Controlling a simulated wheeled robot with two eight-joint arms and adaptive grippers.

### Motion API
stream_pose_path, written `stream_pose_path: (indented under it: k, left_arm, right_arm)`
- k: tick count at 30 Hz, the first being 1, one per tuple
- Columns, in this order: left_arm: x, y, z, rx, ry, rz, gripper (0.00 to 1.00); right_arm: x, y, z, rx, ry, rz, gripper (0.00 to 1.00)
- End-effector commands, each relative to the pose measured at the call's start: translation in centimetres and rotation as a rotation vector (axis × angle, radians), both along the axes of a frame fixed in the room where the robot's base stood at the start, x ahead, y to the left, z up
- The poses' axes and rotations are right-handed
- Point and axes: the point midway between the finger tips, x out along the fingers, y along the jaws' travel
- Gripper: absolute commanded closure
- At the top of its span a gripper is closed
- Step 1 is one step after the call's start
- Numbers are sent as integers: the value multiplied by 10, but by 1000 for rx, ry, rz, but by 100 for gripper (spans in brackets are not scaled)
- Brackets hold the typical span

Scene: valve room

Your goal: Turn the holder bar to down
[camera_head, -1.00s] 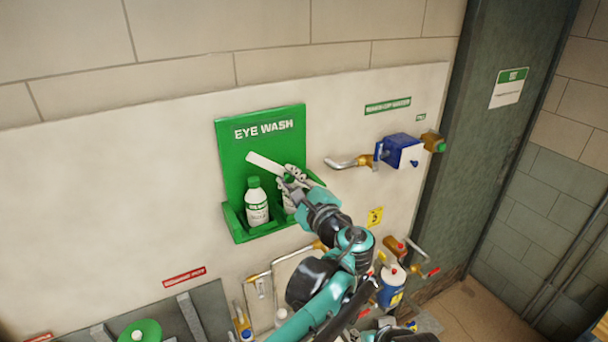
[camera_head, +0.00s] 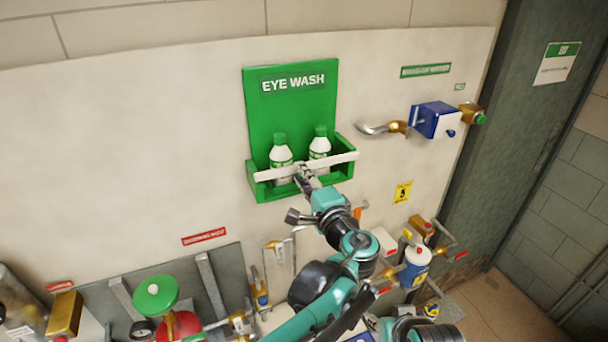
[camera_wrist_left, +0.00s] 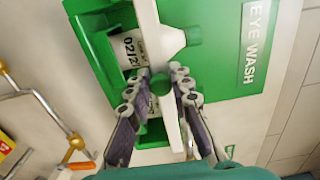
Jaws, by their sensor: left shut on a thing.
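The white holder bar (camera_head: 335,159) lies nearly level across the front of the green eye wash holder (camera_head: 290,95), in front of the two white bottles with green caps, a left bottle (camera_head: 281,153) and a right bottle (camera_head: 320,144). My left gripper (camera_head: 303,173) is at the middle of the bar. In the left wrist view the bar (camera_wrist_left: 160,35) runs between the fingers of my left gripper (camera_wrist_left: 162,85), which are shut on it. The fingers hide part of the bar and holder there. My right gripper is not in view.
A blue valve box (camera_head: 436,120) with a curved metal handle sticks out of the wall to the right. Pipes and a white-and-blue canister (camera_head: 415,268) are at the lower right. A green round knob (camera_head: 155,294) is at the lower left. The wall left of the holder is clear.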

Motion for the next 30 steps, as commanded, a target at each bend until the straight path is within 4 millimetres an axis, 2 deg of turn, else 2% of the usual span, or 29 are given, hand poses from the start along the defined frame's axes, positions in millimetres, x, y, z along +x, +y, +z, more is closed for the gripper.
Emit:
stream_pose_path:
  k: [15,16,18,26,30]
  left_arm:
    - [2,0,-2,-19,-8,0,100]
    - [2,0,-2,-19,-8,0,74]
    - [1,0,-3,-19,-8,0,59]
    - [0,0,-3,-18,-7,-1,59]
    - [-9,-5,-3,-18,-7,-2,59]
  right_arm:
    - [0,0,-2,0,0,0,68]
    - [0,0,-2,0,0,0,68]
    - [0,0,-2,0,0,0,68]
    - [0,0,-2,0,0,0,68]
    - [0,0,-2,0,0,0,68]
